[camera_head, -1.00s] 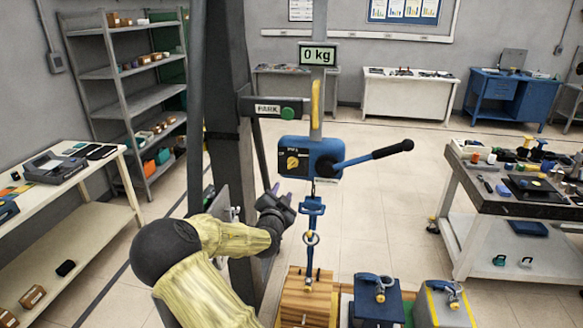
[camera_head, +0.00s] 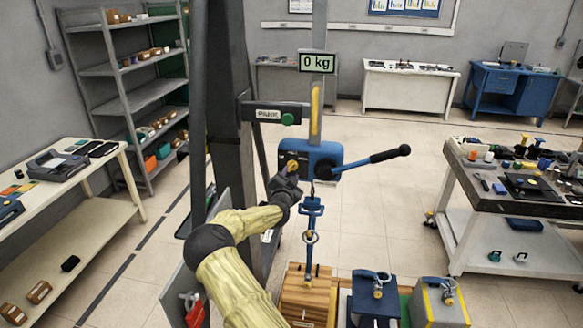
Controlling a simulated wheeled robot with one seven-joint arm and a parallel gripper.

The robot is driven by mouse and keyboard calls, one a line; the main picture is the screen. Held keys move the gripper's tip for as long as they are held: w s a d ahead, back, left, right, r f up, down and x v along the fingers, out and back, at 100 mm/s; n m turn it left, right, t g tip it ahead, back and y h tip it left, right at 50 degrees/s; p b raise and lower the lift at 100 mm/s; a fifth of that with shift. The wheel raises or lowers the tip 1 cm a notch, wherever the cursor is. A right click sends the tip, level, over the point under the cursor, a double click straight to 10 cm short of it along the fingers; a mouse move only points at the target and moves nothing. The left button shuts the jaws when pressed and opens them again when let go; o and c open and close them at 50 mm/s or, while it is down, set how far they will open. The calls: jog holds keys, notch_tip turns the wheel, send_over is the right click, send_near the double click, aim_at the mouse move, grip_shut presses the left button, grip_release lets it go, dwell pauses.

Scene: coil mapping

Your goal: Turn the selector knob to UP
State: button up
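The selector knob (camera_head: 292,165) is a yellow dial on a dark plate on the left part of the blue hoist body (camera_head: 324,155). My gripper (camera_head: 286,177) is at the knob's lower left, at the front of the plate, and partly covers the knob and its markings. The knob's setting cannot be read. Whether the fingers touch or grip the knob is too small to tell.
A lever with a black grip (camera_head: 389,154) sticks out right of the hoist. The hook (camera_head: 312,209) hangs below it, over a wooden crate (camera_head: 305,294). A blue weight (camera_head: 376,296) and a grey weight (camera_head: 440,302) stand to the right. A PARK arm (camera_head: 270,114) is above.

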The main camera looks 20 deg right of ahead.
aim_at(293, 167)
jog(key=shift+p+x, duration=0.65)
jog(key=shift+x, duration=1.4)
jog(key=shift+c, duration=0.2)
grip_shut()
